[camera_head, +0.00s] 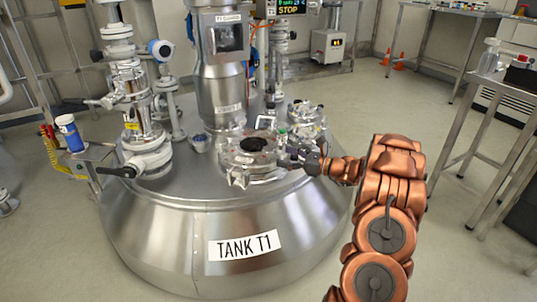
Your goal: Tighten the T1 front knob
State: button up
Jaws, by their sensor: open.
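The steel tank labelled TANK T1 (245,246) fills the middle of the head view. A round manway cover (246,158) with a dark centre and clamp knobs around its rim sits on the tank's front top. My copper-coloured arm reaches in from the right. My gripper (290,157) is at the right side of the cover, close to its rim. It is open. Whether its fingers touch a knob is too small to tell. A front knob (239,181) seems to show at the cover's near edge, left of my gripper.
A tall motor column (222,95) rises behind the cover. A valve stack (140,110) stands on the tank's left side, with a blue canister (69,132) on a small shelf beside it. A metal table (495,75) stands at right. Open floor lies between.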

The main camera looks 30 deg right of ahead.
aim_at(269, 153)
jog(key=b+x, duration=0.1)
jog(key=x, duration=0.5)
jog(key=shift+w+a+b, duration=0.2)
jog(key=shift+b, duration=0.2)
jog(key=c, duration=1.2)
